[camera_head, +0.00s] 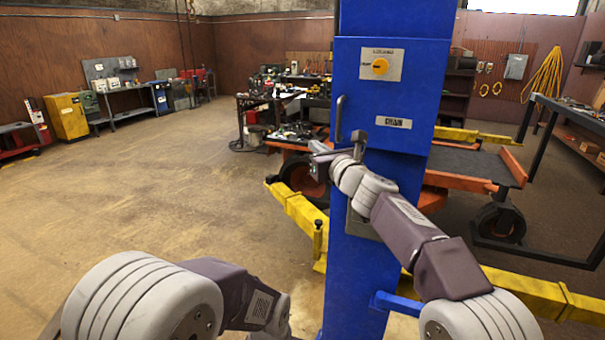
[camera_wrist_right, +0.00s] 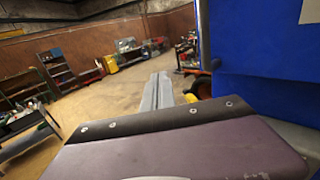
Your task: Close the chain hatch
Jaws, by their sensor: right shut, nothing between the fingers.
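The chain hatch (camera_head: 420,95) is a blue panel on the front of the blue lift post, with a "CHAIN" label (camera_head: 393,122) low on it and an upright handle (camera_head: 339,118) at its left edge. I cannot tell whether the panel sits flush or slightly ajar. My right gripper (camera_head: 322,150) is shut and empty, just below and left of the handle, apart from it. In the right wrist view its fingers (camera_wrist_right: 158,92) point forward together, with blue metal (camera_wrist_right: 265,97) to their right. My left arm shows at the lower left, but its gripper is out of view.
Yellow lift arms (camera_head: 300,215) extend at both sides. A dark bench frame (camera_head: 540,260) is at the right. A cluttered workbench (camera_head: 285,100) stands behind. The floor at left is clear.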

